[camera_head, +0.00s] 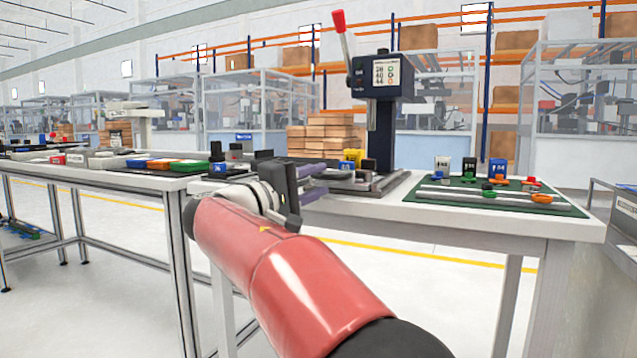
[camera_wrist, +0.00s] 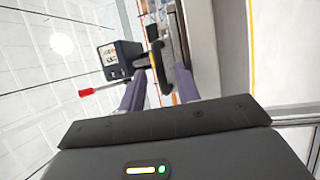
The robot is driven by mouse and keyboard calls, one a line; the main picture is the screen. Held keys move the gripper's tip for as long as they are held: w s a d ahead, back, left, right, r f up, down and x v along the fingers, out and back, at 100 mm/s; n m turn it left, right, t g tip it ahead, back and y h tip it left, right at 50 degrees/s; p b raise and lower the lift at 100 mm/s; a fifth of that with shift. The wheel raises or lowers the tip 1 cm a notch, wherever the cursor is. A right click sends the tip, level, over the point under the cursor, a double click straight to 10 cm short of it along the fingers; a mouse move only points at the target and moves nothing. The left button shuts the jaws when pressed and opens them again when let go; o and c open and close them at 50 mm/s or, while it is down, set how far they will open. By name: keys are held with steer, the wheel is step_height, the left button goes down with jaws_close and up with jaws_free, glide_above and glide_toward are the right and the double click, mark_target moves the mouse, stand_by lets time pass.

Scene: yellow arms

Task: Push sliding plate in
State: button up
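The press (camera_head: 381,135) stands on the table, with a dark column, a display and a red-knobbed lever. At its foot is a low dark and grey base with rails (camera_head: 388,184), where the sliding plate seems to be. I cannot separate the plate clearly, because my gripper partly covers that area. A yellow block (camera_head: 351,157) sits on the base. My gripper (camera_head: 322,180) is just left of the base, its two purple-grey fingers apart with nothing between them. In the wrist view the open fingers (camera_wrist: 160,92) point toward the press (camera_wrist: 120,58) and a dark curved part (camera_wrist: 159,70).
A green mat (camera_head: 500,196) with several small coloured parts lies on the right of the table (camera_head: 440,214). Another table (camera_head: 100,178) at the left holds coloured trays. Stacked boxes (camera_head: 320,138) stand behind. The front left of the press table is partly hidden by my arm.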

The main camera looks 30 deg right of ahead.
mark_target(328, 195)
steer(key=shift+w+d, duration=0.15)
steer(key=shift+d, duration=0.35)
steer(key=shift+c, duration=0.3)
jaws_close()
steer(key=w+d, duration=0.1)
steer(key=w+d+p, duration=0.1)
steer(key=d, duration=0.1)
steer(key=shift+w+d, duration=0.25)
steer(key=shift+w, duration=0.1)
steer(key=shift+o, duration=0.3)
jaws_free()
